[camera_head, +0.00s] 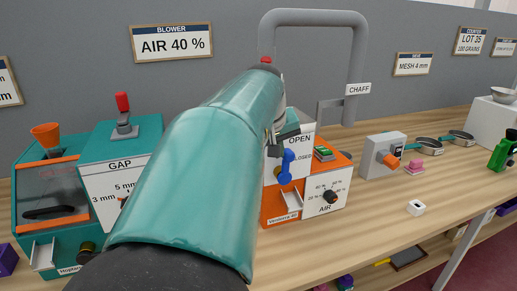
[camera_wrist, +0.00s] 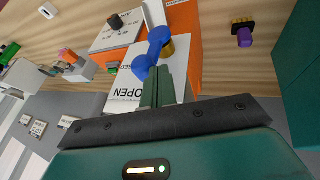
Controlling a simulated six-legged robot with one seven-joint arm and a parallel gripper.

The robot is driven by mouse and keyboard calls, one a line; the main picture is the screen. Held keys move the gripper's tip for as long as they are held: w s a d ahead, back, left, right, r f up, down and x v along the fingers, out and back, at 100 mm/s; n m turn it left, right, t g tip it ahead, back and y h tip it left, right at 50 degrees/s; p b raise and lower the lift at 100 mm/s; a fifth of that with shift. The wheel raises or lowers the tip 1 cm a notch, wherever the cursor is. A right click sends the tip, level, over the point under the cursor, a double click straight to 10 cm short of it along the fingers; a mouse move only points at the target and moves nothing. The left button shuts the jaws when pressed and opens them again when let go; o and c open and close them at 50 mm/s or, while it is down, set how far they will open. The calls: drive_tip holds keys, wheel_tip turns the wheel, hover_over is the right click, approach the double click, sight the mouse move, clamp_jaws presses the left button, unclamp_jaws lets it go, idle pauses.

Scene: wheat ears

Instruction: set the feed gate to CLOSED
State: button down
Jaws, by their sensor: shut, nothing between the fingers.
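The feed gate lever (camera_head: 287,165) is a blue handle with rounded ends on the front of the orange winnower. Beside it is a white plate (camera_head: 300,140) reading OPEN above and CLOSED below, partly covered. In the wrist view the lever (camera_wrist: 152,52) lies just beyond my fingertips, and the plate (camera_wrist: 122,93) shows OPEN, with the other word partly hidden. My gripper (camera_wrist: 164,72) is shut and empty, with its green fingers close against the lever; I cannot tell whether they touch. In the head view my gripper (camera_head: 280,146) is just above the lever, mostly behind my arm.
The winnower also carries a green button (camera_head: 323,153) and an AIR dial (camera_head: 330,196). A teal GAP machine (camera_head: 100,150) stands left. A grey box with an orange knob (camera_head: 382,155) stands right.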

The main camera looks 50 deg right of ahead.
drive_tip(key=shift+d+y, duration=0.15)
drive_tip(key=shift+y, duration=0.25)
